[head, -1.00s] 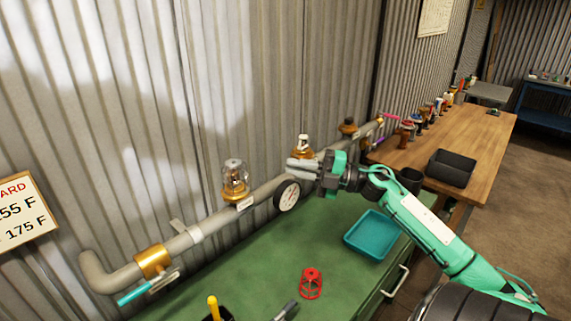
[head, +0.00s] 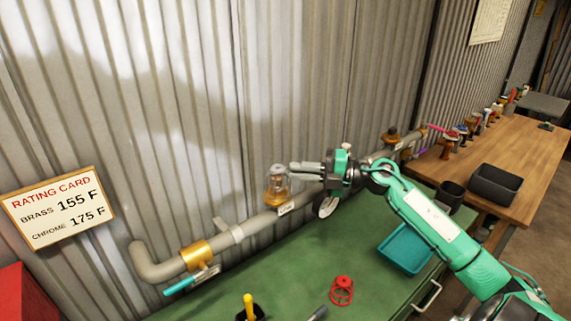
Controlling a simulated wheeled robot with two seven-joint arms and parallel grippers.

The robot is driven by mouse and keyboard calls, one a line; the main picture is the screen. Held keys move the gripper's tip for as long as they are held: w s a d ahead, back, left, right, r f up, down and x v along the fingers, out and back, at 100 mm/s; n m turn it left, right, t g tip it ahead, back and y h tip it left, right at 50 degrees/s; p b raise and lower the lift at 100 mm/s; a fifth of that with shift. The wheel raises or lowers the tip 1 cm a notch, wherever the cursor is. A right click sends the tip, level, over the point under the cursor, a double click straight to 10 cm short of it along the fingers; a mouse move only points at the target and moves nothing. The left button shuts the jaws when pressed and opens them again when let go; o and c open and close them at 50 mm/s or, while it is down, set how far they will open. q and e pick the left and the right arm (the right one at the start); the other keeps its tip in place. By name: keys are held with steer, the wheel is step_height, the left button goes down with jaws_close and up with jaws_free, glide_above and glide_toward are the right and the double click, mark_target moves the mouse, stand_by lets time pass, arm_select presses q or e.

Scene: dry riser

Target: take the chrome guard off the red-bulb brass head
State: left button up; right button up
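A brass head (head: 277,198) stands on the grey pipe at the left, with a clear-looking chrome cage guard (head: 277,175) over its top. Its bulb colour is too small to tell for sure. My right gripper (head: 292,171) reaches in from the right, its fingers pointing left at the guard's right side. Whether the fingertips touch the guard, and how wide they are apart, I cannot tell. A second head with a pale top (head: 346,148) is mostly hidden behind my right gripper. My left gripper is out of view.
The grey pipe (head: 260,222) runs along the corrugated wall, with a gauge (head: 325,206) below my gripper. On the green bench (head: 265,270) lie a red cage guard (head: 342,289) and a teal tray (head: 403,251). The rating card (head: 60,207) hangs at left.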

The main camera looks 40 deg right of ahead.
mark_target(287, 169)
steer(key=shift+p+x, duration=0.6)
steer(key=shift+x, duration=1.5)
jaws_close()
steer(key=shift+r, duration=0.15)
steer(key=shift+r+p, duration=3.4)
steer(key=shift+r, duration=0.6)
steer(key=shift+r, duration=0.25)
